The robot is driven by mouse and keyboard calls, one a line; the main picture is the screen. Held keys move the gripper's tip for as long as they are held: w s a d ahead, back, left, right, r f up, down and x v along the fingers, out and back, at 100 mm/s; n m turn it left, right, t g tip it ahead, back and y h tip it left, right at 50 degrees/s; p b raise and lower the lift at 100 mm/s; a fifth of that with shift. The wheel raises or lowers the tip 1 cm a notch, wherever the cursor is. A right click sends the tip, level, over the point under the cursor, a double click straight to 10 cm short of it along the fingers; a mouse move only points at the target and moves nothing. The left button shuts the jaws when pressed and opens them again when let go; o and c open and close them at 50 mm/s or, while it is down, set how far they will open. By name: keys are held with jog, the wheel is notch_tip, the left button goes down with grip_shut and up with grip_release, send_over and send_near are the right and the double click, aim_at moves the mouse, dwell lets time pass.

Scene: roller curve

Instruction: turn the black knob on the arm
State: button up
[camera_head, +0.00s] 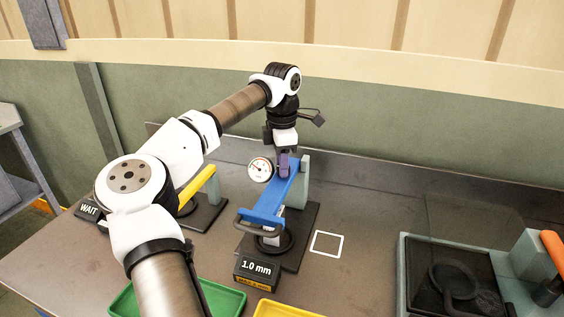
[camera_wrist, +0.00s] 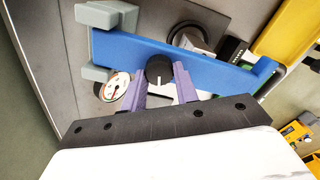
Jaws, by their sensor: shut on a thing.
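The black knob (camera_wrist: 159,68) sits on the blue arm (camera_wrist: 220,72) and shows between my purple fingers in the wrist view. My gripper (camera_head: 284,163) points down over the far part of the blue arm (camera_head: 266,208) in the head view. It is shut on the knob, one finger on each side. A white line marks the knob's top. In the head view the fingers hide the knob. A round dial gauge (camera_head: 260,170) with a red mark stands just left of the arm; it also shows in the wrist view (camera_wrist: 117,87).
A "1.0 mm" sign (camera_head: 256,270) stands in front of the blue-arm station. A yellow-arm station (camera_head: 197,187) with a "WAIT" sign (camera_head: 88,211) is at left. Green (camera_head: 228,299) and yellow trays lie in front. A white square outline (camera_head: 327,244) marks clear table at right.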

jog(key=shift+n, duration=0.4)
jog(key=n, duration=0.3)
jog(key=shift+n+b, duration=0.3)
jog(key=n, duration=0.4)
jog(key=shift+s+n+b, duration=0.1)
jog(key=shift+n+b, duration=0.2)
jog(key=shift+b, duration=0.05)
jog(key=n, duration=0.4)
jog(key=shift+d+n+b, duration=0.1)
jog(key=shift+n+b, duration=0.2)
jog(key=shift+b, duration=0.1)
jog(key=shift+n+b, duration=0.35)
jog(key=shift+n, duration=1.75)
jog(key=o, duration=1)
